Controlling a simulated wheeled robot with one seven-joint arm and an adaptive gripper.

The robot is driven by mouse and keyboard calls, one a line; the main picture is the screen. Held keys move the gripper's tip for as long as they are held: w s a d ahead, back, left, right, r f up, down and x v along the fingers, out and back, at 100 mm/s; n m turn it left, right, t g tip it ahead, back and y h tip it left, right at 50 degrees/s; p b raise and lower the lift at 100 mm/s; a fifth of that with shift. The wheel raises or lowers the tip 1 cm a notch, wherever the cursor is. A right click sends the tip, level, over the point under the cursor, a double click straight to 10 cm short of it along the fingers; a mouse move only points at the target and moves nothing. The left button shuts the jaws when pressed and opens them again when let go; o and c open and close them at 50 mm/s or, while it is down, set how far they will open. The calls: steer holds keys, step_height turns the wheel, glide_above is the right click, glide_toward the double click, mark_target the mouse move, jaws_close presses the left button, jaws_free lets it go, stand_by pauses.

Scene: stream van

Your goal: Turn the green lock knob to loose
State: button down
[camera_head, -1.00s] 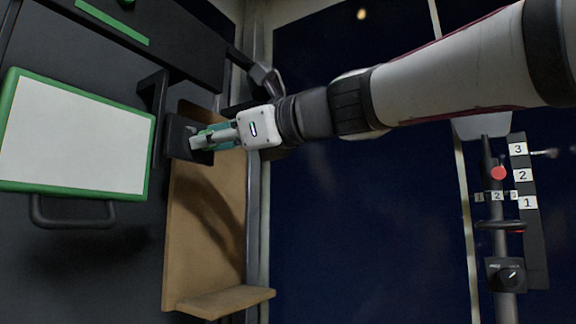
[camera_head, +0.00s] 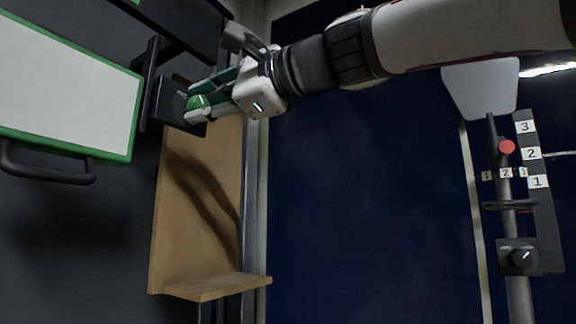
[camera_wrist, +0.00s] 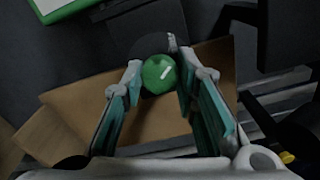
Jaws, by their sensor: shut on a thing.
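Any printed labels around the knob cannot be read.
A green-framed white panel (camera_head: 65,85) with a dark handle (camera_head: 50,172) is left of the knob. A wooden board with a ledge (camera_head: 205,287) stands below. At the right, a post carries numbered plates (camera_head: 532,154) and a small dial (camera_head: 520,259). Open space lies between.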

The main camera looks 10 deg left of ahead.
steer(key=shift+n, duration=0.5)
steer(key=c, duration=1.2)
jaws_free()
steer(key=shift+c, duration=0.2)
steer(key=v, duration=1.2)
